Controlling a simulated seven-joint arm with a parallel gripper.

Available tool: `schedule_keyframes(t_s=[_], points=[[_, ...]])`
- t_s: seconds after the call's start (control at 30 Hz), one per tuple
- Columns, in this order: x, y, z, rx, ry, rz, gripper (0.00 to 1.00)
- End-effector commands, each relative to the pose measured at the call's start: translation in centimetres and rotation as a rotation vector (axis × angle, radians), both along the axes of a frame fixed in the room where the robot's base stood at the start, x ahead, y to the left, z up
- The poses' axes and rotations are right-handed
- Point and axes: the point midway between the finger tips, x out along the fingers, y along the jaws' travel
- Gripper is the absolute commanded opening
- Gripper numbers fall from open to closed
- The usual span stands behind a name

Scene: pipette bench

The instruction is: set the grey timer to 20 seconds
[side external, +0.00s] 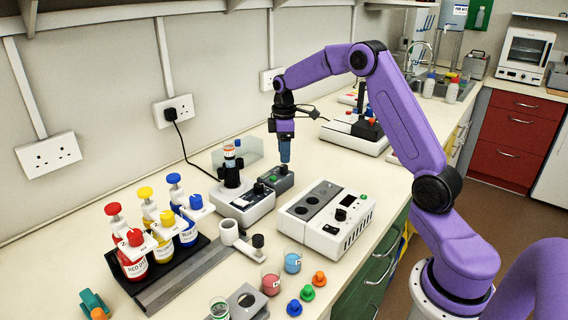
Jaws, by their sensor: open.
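A small dark grey box with a green button and a black knob, which looks like the grey timer (283,185), sits on the bench behind the white two-well device. Its display or set value cannot be read from here. My gripper (285,160) points straight down just above the box, with its fingertips apart from it by a small gap. The jaws are open and I see nothing held in them. The gap between the fingers is hard to make out from this side.
A white mixer with a black holder (243,202) stands left of the grey box. The white two-well device (322,237) is in front. Dye bottles (133,262) stand in a black rack at left. Small beakers and coloured caps (307,293) lie at the front. Another instrument (352,138) stands behind right.

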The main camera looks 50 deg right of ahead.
Motion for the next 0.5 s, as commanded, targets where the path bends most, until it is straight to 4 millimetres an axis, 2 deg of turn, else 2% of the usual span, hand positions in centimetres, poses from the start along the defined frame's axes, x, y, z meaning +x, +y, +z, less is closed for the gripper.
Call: schedule_keyframes(t_s=[0.03,0.2,0.5], points=[[-0.1,0.0,-1.0,0.0,0.004,0.0,0.54],[0.0,0.0,-3.3,0.001,0.002,0.0,0.54],[0.0,0.0,-4.7,0.0,0.0,0.001,0.54]])
